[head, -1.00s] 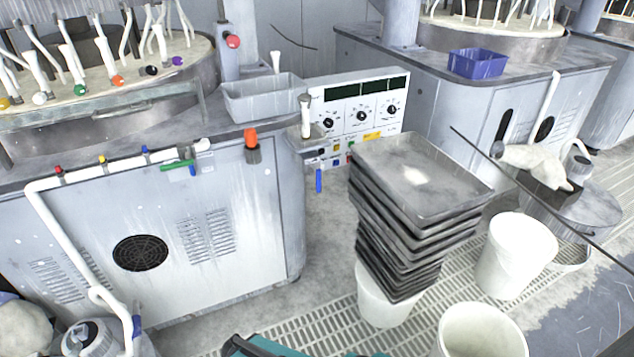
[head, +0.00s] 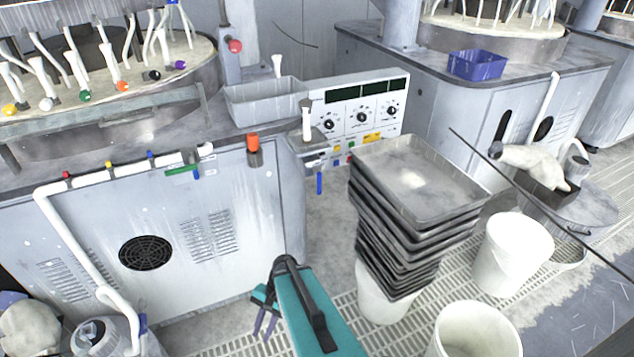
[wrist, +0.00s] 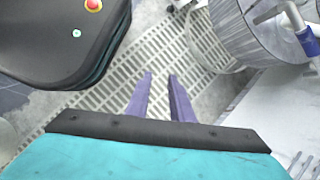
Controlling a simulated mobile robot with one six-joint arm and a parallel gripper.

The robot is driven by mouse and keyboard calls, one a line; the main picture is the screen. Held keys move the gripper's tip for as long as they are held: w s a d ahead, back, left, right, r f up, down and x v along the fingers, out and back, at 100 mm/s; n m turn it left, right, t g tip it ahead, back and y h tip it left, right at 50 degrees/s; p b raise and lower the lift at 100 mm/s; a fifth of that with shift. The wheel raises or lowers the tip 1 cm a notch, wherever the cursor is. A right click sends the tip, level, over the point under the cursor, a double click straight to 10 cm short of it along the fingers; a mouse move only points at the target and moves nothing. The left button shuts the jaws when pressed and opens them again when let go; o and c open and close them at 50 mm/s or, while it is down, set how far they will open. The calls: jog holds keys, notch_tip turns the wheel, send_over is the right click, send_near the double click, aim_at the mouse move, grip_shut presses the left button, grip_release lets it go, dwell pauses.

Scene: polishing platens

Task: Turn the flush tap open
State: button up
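My gripper (head: 265,325) hangs low over the floor grating, in front of the left cabinet. In the wrist view its two purple fingers (wrist: 159,76) are parted with nothing between them. Several taps show and I cannot tell which is the flush tap. A tap with a long green handle (head: 182,171) sits on the white pipe, beside small red, yellow and blue valves. A blue-handled tap (head: 319,183) hangs below the small shelf by the control panel. A blue part on a pipe (wrist: 308,40) shows at the wrist view's upper right. My gripper touches none of these.
A tall stack of grey trays (head: 415,185) stands on a white bucket right of my gripper. More white buckets (head: 513,255) stand further right. The cabinet (head: 215,275) and a metal canister (head: 92,335) are left. The grating ahead is partly clear.

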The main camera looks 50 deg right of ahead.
jog(key=w+d+r+m+t+p, duration=0.2)
jog(key=w+d+r+m+t, duration=0.2)
jog(key=d+r+m, duration=0.5)
jog(key=m+t+h+p, duration=0.3)
jog(key=m+t+p, duration=0.1)
jog(key=m+t, duration=0.65)
send_near(318, 183)
jog(key=s+d+r, duration=0.1)
jog(key=s+g, duration=0.1)
jog(key=shift+s+d+r, duration=0.25)
jog(key=shift+d+r, duration=0.05)
jog(key=p+x, duration=0.2)
jog(key=x, duration=1.1)
jog(key=shift+w+a+f, duration=0.1)
jog(key=shift+w+f, duration=0.15)
jog(key=shift+w, duration=0.1)
grip_shut()
